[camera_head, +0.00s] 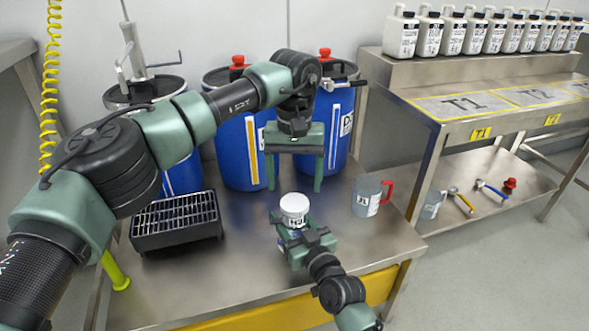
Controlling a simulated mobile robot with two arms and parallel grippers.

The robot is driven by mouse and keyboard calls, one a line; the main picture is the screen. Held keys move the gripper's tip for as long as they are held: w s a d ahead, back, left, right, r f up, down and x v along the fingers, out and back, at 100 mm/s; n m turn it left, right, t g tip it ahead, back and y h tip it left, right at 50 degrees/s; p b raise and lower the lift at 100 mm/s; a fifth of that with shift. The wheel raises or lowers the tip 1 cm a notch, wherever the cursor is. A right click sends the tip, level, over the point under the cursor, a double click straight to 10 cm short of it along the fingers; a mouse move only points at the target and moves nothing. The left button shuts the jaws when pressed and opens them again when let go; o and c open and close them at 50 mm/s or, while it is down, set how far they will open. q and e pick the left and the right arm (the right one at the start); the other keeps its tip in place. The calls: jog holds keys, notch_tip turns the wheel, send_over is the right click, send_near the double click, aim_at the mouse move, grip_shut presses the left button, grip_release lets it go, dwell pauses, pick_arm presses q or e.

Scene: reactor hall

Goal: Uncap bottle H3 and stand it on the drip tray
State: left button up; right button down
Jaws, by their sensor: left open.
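A white-capped container (294,208) stands near the middle of the steel table, with a white round lid on top.
Blue drums (237,155) stand behind the table. A clear jug with a red handle (368,196) stands to the right of the container. A row of white bottles (452,36) is on the back-right shelf. A steel bench (484,131) carries tags T1 and T2. Tools (489,188) lie below.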

aim_at(294, 202)
pick_arm(q)
jog(key=shift+f, duration=2.6)
